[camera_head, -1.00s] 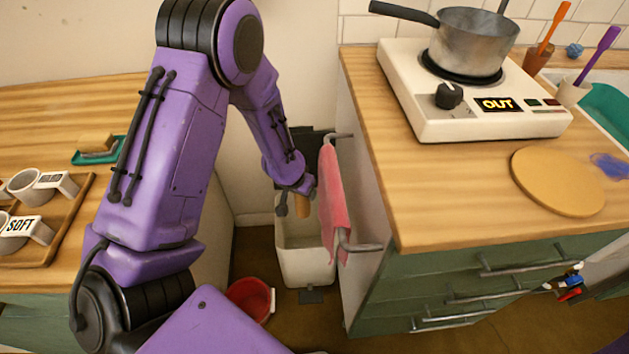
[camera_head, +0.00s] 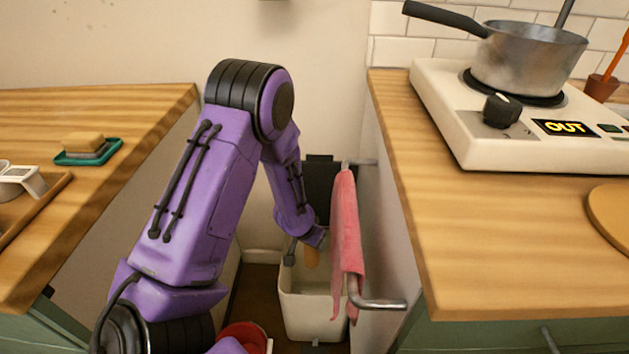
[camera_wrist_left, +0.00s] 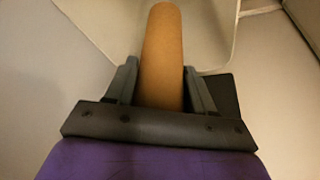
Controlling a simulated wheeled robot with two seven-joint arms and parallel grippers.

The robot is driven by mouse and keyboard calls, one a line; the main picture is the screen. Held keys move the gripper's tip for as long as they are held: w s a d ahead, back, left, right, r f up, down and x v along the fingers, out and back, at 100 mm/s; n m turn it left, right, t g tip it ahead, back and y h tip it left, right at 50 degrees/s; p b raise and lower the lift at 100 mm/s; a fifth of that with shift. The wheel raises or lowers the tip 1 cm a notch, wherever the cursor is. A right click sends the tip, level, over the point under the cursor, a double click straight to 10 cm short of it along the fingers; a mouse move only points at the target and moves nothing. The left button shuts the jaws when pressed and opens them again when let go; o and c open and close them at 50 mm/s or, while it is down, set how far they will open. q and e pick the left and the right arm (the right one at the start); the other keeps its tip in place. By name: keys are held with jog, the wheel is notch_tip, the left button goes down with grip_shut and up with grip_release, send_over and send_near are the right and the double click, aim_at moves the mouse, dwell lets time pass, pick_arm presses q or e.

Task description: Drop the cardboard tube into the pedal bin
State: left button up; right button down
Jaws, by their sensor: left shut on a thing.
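The cardboard tube (camera_wrist_left: 162,60) is a plain brown cylinder between the two fingers of my left gripper (camera_wrist_left: 160,85) in the left wrist view. My left gripper is shut on it. In the head view the tube (camera_head: 312,257) shows as a small brown piece below my left gripper (camera_head: 303,248), over the open top of the pedal bin. The pedal bin (camera_head: 313,312) is cream white, with its dark lid (camera_head: 318,185) raised at the back. Its pale inside wall (camera_wrist_left: 215,30) shows beyond the tube in the left wrist view. My right gripper is out of view.
A pink towel (camera_head: 347,240) hangs on a metal rail (camera_head: 378,303) close to the right of the bin. Wooden counters stand left (camera_head: 150,105) and right (camera_head: 450,250). A red bucket (camera_head: 243,332) sits on the floor at the front left of the bin.

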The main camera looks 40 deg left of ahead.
pick_arm(q)
jog(key=o, duration=1.1)
jog(key=shift+r, duration=0.1)
jog(key=p+v, duration=0.4)
jog(key=v, duration=0.6)
jog(key=shift+s+r, duration=0.15)
jog(key=shift+r, duration=0.1)
